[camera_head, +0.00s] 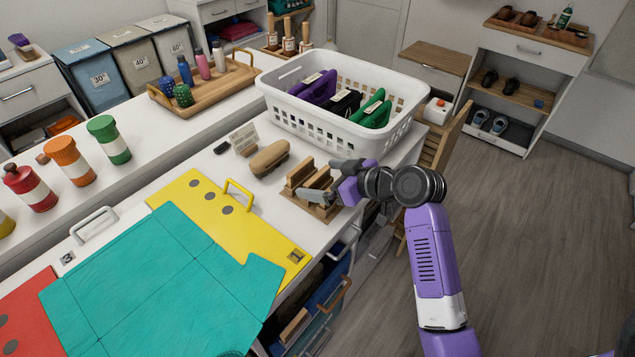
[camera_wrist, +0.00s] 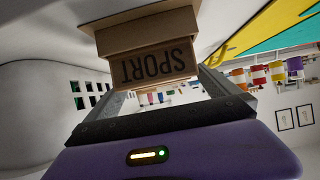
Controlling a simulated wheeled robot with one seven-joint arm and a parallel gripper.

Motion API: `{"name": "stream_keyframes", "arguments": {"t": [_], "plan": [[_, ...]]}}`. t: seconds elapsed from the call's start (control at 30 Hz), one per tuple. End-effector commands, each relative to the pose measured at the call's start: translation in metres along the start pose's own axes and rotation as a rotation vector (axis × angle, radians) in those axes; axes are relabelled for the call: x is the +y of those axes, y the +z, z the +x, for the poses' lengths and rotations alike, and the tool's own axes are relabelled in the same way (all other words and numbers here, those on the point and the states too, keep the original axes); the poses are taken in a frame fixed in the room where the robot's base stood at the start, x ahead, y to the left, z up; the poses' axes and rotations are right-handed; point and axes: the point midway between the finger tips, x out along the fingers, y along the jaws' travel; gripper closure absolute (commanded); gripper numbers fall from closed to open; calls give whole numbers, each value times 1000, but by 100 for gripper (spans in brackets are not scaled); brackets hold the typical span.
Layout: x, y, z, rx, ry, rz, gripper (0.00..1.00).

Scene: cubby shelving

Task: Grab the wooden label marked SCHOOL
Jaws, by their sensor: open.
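Wooden label blocks stand in a wooden holder (camera_head: 323,213) on the white counter, a rear one (camera_head: 299,173) and a front one (camera_head: 317,179). In the wrist view the nearest wooden block (camera_wrist: 155,66) reads SPORT, upside down. More wood (camera_wrist: 150,32) shows behind it, with no readable lettering. I cannot read SCHOOL on any block in either view. My gripper (camera_head: 320,181) is at the holder with its jaws apart. In the wrist view its fingers (camera_wrist: 160,88) are on either side of the SPORT block's near end; I cannot tell whether they touch it.
A white basket (camera_head: 290,120) with purple, black and green pouches stands behind the holder. A brown brush-like object (camera_head: 269,158) and a small card stand (camera_head: 243,139) are to the left. A yellow folder (camera_head: 220,225) and teal cloth (camera_head: 160,280) cover the nearer counter.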

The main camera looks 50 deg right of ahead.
Motion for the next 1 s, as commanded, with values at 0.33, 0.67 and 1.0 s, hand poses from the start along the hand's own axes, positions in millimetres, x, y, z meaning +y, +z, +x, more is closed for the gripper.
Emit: {"name": "stream_keyframes", "arguments": {"t": [0.33,0.67,1.0], "plan": [[0,0,21,0,1,-1,0],[0,0,20,0,1,0,47],[1,-2,20,1,1,0,58]]}}
